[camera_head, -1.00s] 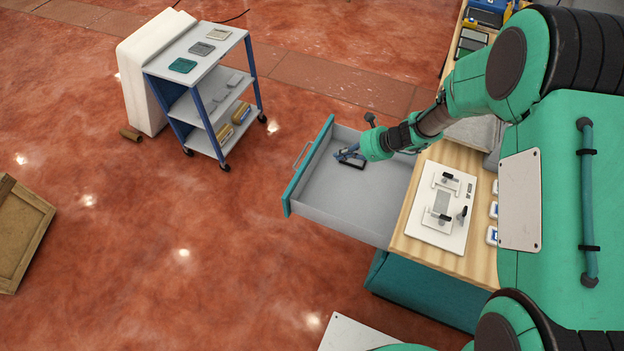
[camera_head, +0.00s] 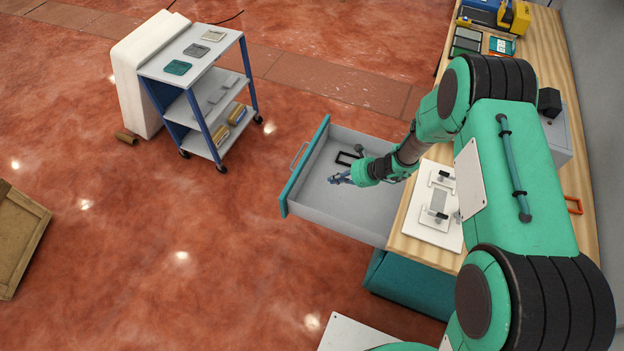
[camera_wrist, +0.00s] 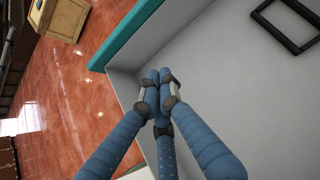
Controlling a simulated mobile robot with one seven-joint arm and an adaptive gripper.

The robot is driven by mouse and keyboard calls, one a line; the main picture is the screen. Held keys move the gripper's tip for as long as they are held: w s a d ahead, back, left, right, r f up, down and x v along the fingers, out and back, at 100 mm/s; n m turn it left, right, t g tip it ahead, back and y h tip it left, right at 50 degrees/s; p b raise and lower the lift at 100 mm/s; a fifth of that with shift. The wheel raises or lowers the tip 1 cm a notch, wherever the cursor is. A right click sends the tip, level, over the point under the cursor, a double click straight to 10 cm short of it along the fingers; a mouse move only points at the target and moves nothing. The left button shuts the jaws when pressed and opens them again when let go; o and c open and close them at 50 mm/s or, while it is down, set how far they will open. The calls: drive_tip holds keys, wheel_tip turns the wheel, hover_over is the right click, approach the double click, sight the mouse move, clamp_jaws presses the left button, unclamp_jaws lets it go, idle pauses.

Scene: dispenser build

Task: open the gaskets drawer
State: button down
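The drawer (camera_head: 322,203) is pulled well out of the wooden workbench. It has a teal front with a bar handle (camera_head: 299,154) and a grey inside. A black rectangular frame, like a gasket, (camera_head: 347,158) lies on its floor; it also shows in the wrist view (camera_wrist: 288,22). My gripper (camera_head: 334,179) is over the inside of the drawer, apart from the handle. In the wrist view its blue fingers (camera_wrist: 159,78) come together at the tips near the drawer's front corner, with nothing seen between them. Whether they touch the drawer cannot be told.
The bench top (camera_head: 409,225) bears a white fixture plate (camera_head: 427,233) beside the drawer. A shelf cart (camera_head: 200,75) stands at the upper left, and a wooden crate (camera_head: 18,235) at the left edge. The red floor in front of the drawer is clear.

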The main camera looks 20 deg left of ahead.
drive_tip(key=shift+a, duration=0.1)
drive_tip(key=b, duration=0.1)
approach(301, 181)
drive_tip(key=f, duration=0.3)
drive_tip(key=shift+s+d+f, duration=0.1)
drive_tip(key=shift+s+d, duration=0.05)
drive_tip(key=shift+d, duration=0.25)
drive_tip(key=shift+a+f, duration=0.1)
drive_tip(key=shift+a, duration=1)
drive_tip(key=shift+a+b, duration=0.3)
drive_tip(key=shift+a, duration=0.75)
drive_tip(key=a+b, duration=0.2)
drive_tip(key=a, duration=0.7)
drive_tip(key=shift+a, duration=0.35)
drive_tip(key=shift+d, duration=0.15)
